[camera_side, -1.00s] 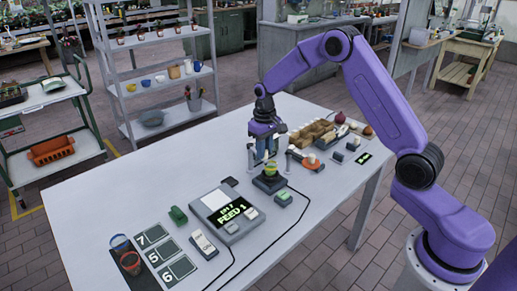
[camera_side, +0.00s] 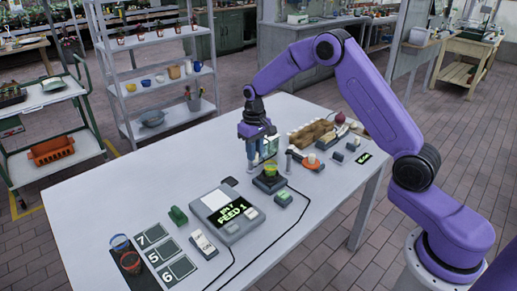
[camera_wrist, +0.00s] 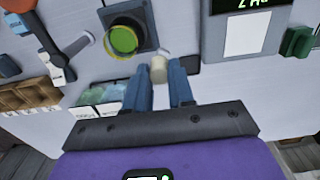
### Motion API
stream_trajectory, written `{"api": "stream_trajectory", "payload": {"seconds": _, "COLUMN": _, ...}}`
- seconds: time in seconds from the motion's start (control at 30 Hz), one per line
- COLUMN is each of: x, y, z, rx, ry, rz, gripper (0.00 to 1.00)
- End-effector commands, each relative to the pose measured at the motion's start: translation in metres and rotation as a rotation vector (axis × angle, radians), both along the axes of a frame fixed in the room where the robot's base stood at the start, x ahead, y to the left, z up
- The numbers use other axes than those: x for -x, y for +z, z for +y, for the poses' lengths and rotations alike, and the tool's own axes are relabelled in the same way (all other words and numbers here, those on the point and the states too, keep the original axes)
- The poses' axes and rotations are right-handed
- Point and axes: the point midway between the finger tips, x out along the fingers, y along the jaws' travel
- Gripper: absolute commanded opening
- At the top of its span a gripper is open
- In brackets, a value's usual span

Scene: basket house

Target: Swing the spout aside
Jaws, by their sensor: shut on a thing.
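My gripper (camera_side: 251,157) stands over the table, left of a cup with green-yellow contents (camera_side: 271,169) on a dark square base. In the wrist view my gripper's blue fingers (camera_wrist: 166,80) are shut on a cream knob (camera_wrist: 159,68), which I take to be the spout's handle. The cup (camera_wrist: 123,40) lies up and left of the knob there, apart from the fingers, and its top is open to view. The rest of the spout is mostly hidden by the fingers.
A lever with an orange part (camera_side: 309,161) stands right of the cup. The table's back left is clear.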

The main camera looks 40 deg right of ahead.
Motion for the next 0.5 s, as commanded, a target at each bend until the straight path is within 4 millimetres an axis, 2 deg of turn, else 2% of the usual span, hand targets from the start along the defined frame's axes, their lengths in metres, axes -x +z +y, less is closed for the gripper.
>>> {"api": "stream_trajectory", "payload": {"seconds": 0.5, "x": -0.014, "y": 0.0, "z": 0.02, "rx": 0.0, "ry": 0.001, "rz": -0.001, "gripper": 0.13}}
